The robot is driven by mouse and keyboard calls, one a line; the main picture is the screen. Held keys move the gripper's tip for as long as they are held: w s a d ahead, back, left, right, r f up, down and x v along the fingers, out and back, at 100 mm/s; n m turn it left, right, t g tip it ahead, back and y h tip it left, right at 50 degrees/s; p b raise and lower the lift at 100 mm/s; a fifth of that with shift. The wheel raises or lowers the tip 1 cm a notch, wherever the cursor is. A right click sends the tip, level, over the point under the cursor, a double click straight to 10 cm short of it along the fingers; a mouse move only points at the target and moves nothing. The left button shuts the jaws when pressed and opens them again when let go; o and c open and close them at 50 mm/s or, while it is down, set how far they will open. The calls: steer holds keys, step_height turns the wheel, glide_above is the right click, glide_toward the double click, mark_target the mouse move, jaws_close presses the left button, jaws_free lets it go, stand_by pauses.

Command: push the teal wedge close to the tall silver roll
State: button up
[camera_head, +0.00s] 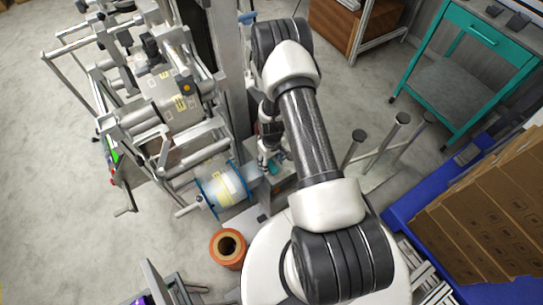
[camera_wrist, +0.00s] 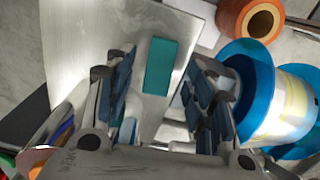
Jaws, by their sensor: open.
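The teal wedge (camera_wrist: 161,66) shows in the wrist view as a flat-looking teal block on a bare silver metal surface (camera_wrist: 85,40). My gripper (camera_wrist: 161,76) is open, with one dark finger to the left of the wedge and one to the right; nothing is held between them. Whether either finger touches the wedge cannot be told. A pale, smooth shape stands between the fingers just below the wedge; I cannot tell whether it is the tall silver roll. In the head view my gripper (camera_head: 271,158) is small and low beside the column, and the wedge cannot be made out clearly.
A reel with blue flanges (camera_wrist: 250,85) is close to my right finger; it also shows in the head view (camera_head: 222,188). An orange-brown roll (camera_head: 229,248) stands nearer. A metal rack machine (camera_head: 165,105) fills the left. Upright posts (camera_head: 385,140) and a blue pallet (camera_head: 410,208) are right.

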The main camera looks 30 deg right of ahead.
mark_target(272, 166)
steer(key=shift+f, duration=1.05)
steer(key=shift+c, duration=0.2)
steer(key=c, duration=1.1)
